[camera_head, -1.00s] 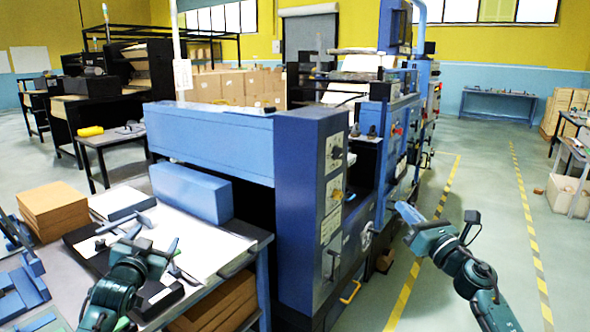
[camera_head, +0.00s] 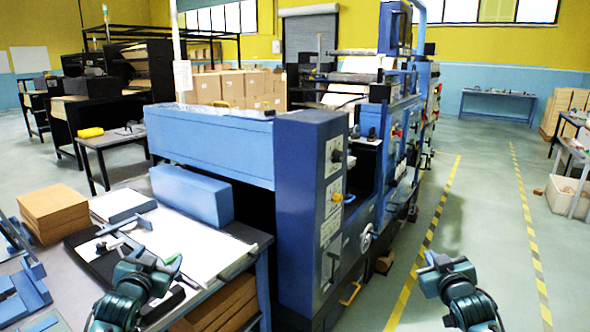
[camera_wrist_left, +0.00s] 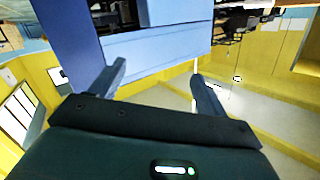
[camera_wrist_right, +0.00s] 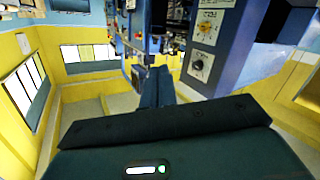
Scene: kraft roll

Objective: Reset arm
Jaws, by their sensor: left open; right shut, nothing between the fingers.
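My left gripper (camera_head: 157,256) is at the lower left of the head view, in front of the table with white sheets. Its two fingers also stand apart in the left wrist view (camera_wrist_left: 158,74), with nothing between them. My right gripper (camera_head: 438,258) is at the lower right of the head view, over the floor beside the blue machine (camera_head: 310,200). Its fingers are together and empty in the right wrist view (camera_wrist_right: 158,78). Neither gripper visibly touches anything.
White sheets (camera_head: 195,245) and a blue block (camera_head: 192,193) lie on the near table. Open floor (camera_head: 485,225) with yellow-black lines lies to the right.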

